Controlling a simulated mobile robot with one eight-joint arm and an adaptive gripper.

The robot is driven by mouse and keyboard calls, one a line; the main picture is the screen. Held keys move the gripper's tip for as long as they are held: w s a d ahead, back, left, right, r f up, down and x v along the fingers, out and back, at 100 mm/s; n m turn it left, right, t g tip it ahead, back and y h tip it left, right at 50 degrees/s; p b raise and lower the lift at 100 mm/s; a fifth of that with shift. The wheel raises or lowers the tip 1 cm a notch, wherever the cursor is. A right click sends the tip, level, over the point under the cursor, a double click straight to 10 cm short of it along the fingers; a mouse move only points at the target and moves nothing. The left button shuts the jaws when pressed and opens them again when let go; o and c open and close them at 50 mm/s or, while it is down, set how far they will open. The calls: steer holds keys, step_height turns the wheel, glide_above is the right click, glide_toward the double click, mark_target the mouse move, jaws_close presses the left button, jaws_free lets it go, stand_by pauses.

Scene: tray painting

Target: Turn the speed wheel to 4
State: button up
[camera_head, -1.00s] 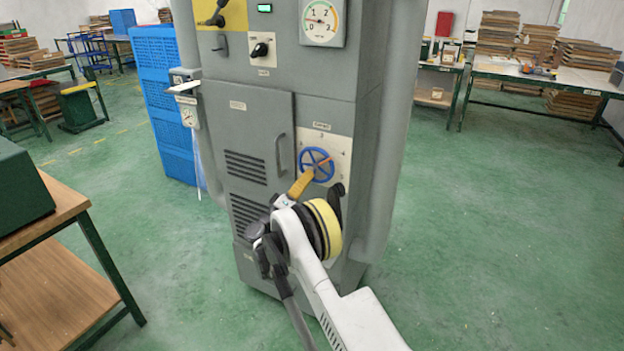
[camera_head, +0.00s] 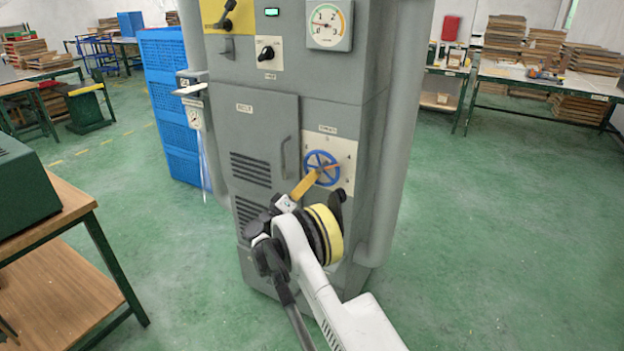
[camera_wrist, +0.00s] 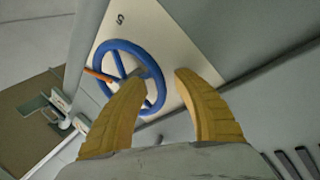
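The blue speed wheel (camera_head: 308,159) is on a pale plate on the front of the grey machine. In the wrist view the wheel (camera_wrist: 152,64) has spokes and an orange pointer (camera_wrist: 98,74) towards the left. In the head view my gripper (camera_head: 318,173) is at the wheel's lower left; contact cannot be told.
The grey machine (camera_head: 268,130) carries a door with a handle left of the wheel, a black knob (camera_head: 266,53) and a gauge (camera_head: 328,24) above. A wooden-topped table (camera_head: 75,195) stands at the left. Blue crates (camera_head: 163,90) stand behind. The green floor at right is clear.

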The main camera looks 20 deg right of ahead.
steer(key=v, duration=1.2)
